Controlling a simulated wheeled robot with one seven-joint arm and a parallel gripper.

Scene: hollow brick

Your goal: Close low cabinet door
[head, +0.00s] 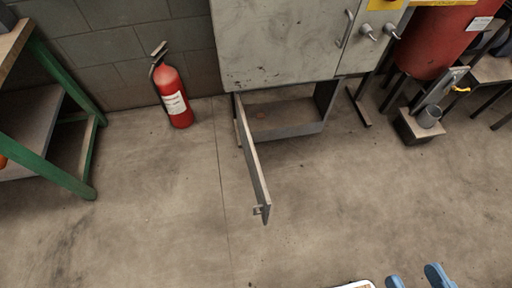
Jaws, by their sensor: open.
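The low cabinet door (253,160) is a narrow grey panel. It stands wide open, swung out toward me from the left side of the low compartment (285,117). A small metal handle (260,210) sits near its free end. The compartment below the grey cabinet (280,45) is open, and its floor looks nearly bare, with a small brownish mark. My gripper (416,280) shows only as two blue fingertips at the bottom edge, right of centre. They are apart with nothing seen between them. It is well away from the door, nearer to me and to the right.
A red fire extinguisher (172,92) stands against the block wall, left of the door. A green-framed workbench (90,150) is at the left. The concrete floor around the door is clear.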

